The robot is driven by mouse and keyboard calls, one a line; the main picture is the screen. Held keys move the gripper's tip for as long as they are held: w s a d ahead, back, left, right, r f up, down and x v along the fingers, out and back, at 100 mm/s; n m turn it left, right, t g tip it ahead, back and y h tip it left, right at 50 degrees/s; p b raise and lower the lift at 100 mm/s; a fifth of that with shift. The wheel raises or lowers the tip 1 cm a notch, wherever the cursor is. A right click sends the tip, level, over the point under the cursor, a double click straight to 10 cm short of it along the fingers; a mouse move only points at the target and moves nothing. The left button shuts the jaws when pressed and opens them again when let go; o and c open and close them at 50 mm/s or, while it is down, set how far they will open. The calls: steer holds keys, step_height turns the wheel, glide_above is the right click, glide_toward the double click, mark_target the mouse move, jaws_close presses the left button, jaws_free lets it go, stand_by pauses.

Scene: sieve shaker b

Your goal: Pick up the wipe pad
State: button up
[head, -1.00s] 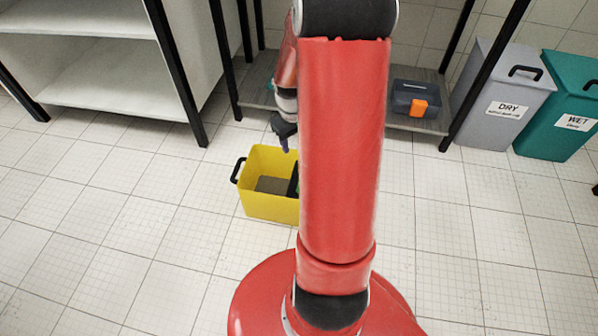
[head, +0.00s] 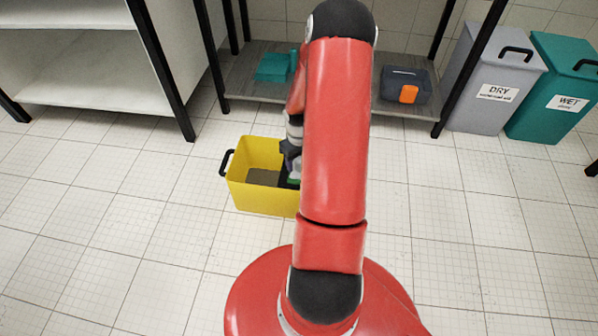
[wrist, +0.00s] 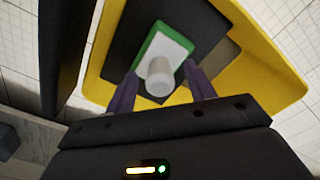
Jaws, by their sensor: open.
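The wipe pad (wrist: 172,46) shows in the wrist view as a white-faced pad with a green border and a pale upright cylindrical knob. It lies inside the yellow bin (wrist: 265,55), over a dark panel. In the head view only a small green bit of it (head: 293,181) shows; my arm hides the rest. My gripper (wrist: 162,73) is open, with its two purple-grey fingers on either side of the knob. I cannot tell whether they touch it. In the head view my gripper (head: 289,163) is partly hidden at the bin.
The yellow bin with a black handle (head: 226,163) stands on the tiled floor. Behind it a low shelf (head: 345,107) holds a teal item (head: 272,67) and a dark box with an orange latch (head: 405,85). Grey DRY (head: 490,90) and teal WET (head: 555,100) bins stand right. Floor at left is clear.

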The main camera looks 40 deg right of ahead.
steer(key=shift+f, duration=0.1)
steer(key=shift+c, duration=0.4)
jaws_close()
